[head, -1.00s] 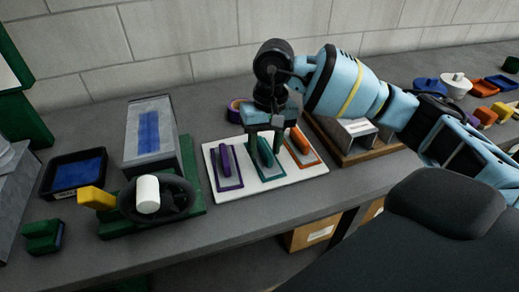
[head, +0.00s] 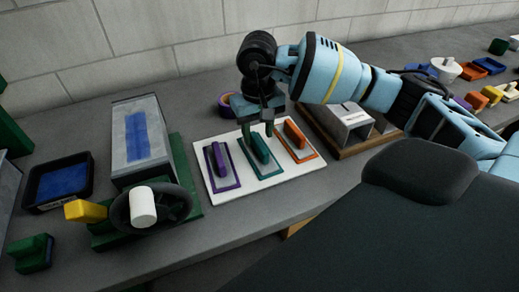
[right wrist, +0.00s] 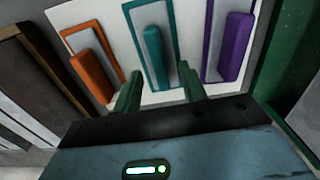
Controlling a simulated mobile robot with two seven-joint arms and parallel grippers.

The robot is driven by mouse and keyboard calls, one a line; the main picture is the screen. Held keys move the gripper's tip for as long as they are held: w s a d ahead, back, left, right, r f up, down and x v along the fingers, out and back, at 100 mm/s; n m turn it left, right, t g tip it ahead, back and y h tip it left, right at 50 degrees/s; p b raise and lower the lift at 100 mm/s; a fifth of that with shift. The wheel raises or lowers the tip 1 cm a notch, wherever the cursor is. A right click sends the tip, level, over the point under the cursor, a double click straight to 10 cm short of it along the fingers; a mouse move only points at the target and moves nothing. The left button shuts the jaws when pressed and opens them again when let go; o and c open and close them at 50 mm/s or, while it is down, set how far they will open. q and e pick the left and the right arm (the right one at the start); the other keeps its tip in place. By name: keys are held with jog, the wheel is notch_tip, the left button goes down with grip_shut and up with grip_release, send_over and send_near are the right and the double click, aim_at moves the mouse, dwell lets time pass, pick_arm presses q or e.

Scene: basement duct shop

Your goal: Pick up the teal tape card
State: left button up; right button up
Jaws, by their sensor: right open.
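The teal tape card (head: 260,151) is the middle one of three on a white board (head: 230,198), its raised teal bar inside a teal outline. In the right wrist view the teal tape card (right wrist: 153,54) lies just beyond my fingertips, its bar between the lines of the two fingers. My right gripper (head: 258,131) is open and empty, pointing down at the card's far end; the green fingers (right wrist: 159,74) hide part of the board. I cannot tell whether they touch anything. My left gripper is not in view.
A purple card (head: 222,165) lies left of the teal one and an orange card (head: 297,141) right of it. A grey box with a blue stripe (head: 137,135) and a black wheel (head: 173,206) stand left. A wooden-based metal fixture (head: 350,125) stands right.

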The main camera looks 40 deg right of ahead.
aim_at(259, 142)
jog(key=shift+s+f, duration=0.15)
jog(key=shift+f, duration=1.95)
grip_shut()
